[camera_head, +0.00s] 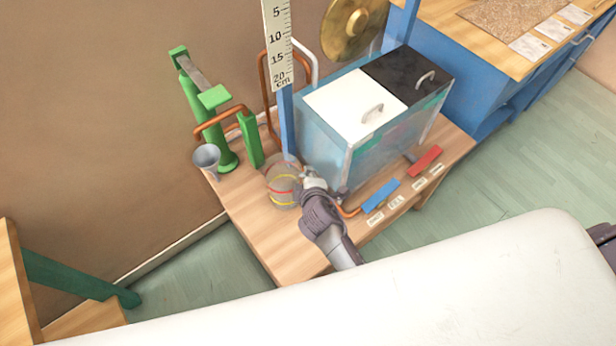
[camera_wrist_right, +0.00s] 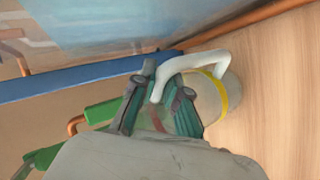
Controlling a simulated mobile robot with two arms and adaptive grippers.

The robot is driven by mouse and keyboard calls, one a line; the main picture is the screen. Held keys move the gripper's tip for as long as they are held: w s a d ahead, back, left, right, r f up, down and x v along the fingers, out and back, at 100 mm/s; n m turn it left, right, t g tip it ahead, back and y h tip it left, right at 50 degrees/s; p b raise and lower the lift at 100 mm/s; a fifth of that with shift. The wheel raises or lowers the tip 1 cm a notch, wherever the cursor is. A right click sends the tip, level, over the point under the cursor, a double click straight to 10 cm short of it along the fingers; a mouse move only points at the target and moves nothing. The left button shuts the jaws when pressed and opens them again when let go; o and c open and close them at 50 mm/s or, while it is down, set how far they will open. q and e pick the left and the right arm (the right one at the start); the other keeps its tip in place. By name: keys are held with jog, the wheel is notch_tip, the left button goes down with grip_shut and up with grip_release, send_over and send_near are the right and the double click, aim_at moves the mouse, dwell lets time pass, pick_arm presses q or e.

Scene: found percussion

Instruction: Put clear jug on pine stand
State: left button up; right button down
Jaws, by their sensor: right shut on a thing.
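The clear jug (camera_head: 281,187) has yellow and red bands and appears over the left part of a wooden bench, beside a tank. My right gripper (camera_head: 309,180) is shut on its pale handle (camera_wrist_right: 210,60). In the wrist view the jug's clear body (camera_wrist_right: 233,92) lies just beyond the fingers (camera_wrist_right: 170,95). I cannot tell whether the jug touches the bench top. The pine stand is not certain: a pale wooden piece with a green bar (camera_head: 85,318) is at the lower left, and the bench (camera_head: 262,225) is also pale wood. My left gripper is out of view.
The tank (camera_head: 325,145) with white and black lids stands close behind the gripper. A blue post with a scale (camera_head: 278,45), a grey funnel (camera_head: 206,157) and a green frame (camera_head: 225,150) are near the jug. Blue (camera_head: 380,195) and red (camera_head: 425,161) blocks lie right.

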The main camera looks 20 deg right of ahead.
jog(key=shift+f, duration=0.2)
jog(key=shift+f, duration=0.2)
jog(key=c, duration=1.2)
grip_release()
jog(key=shift+r, duration=0.25)
jog(key=v, duration=1.2)
jog(key=shift+p, duration=0.45)
jog(key=shift+f, duration=0.1)
